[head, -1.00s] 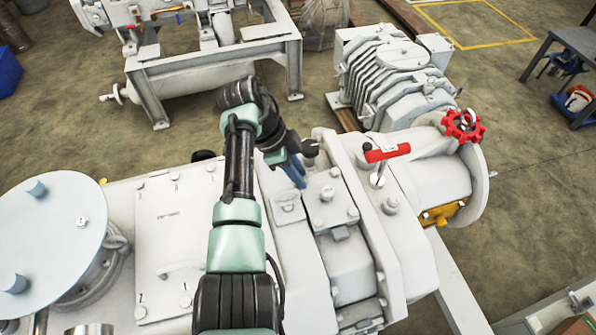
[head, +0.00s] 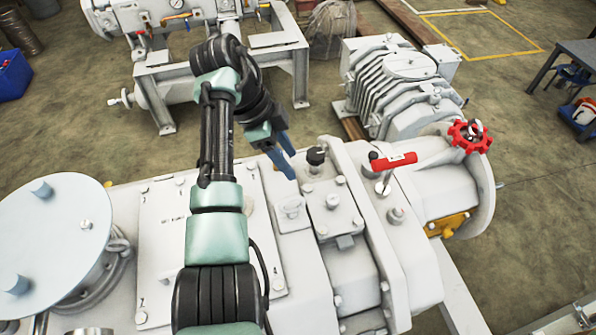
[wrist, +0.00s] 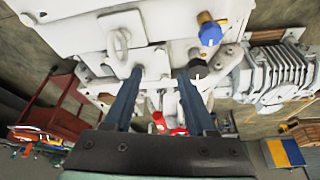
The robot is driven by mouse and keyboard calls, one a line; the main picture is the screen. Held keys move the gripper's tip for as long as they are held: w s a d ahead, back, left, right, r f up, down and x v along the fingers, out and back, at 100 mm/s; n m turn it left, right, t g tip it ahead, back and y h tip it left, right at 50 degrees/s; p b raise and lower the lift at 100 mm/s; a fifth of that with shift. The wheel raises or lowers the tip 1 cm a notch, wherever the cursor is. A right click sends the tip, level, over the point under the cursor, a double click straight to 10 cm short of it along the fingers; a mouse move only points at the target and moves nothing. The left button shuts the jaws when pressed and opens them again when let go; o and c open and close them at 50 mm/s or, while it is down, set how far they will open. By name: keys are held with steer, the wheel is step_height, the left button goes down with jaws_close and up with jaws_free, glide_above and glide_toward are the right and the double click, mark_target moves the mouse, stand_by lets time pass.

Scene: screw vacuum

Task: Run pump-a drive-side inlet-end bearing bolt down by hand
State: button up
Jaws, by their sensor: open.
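A dark-headed bolt or knob (head: 316,157) stands proud at the back of the pale bearing block (head: 345,215) on the pump. I cannot tell for certain that it is the named bolt. Other pale bolt heads (head: 332,201) sit low on the block. My gripper (head: 288,170) is open, with its blue fingers pointing down just left of the dark head and apart from it. In the wrist view, the fingers (wrist: 160,74) are spread with nothing between them. A dark hexagonal head (wrist: 197,68) shows just right of the right fingertip, partly hidden by it.
A red lever handle (head: 393,161) and a red handwheel (head: 468,135) rise right of the block. A blue-capped brass fitting (wrist: 210,32) shows in the wrist view. A ribbed grey machine (head: 400,85) stands behind.

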steer(key=v, duration=0.4)
steer(key=shift+a+r, duration=0.1)
steer(key=shift+r, duration=0.15)
steer(key=shift+w, duration=0.1)
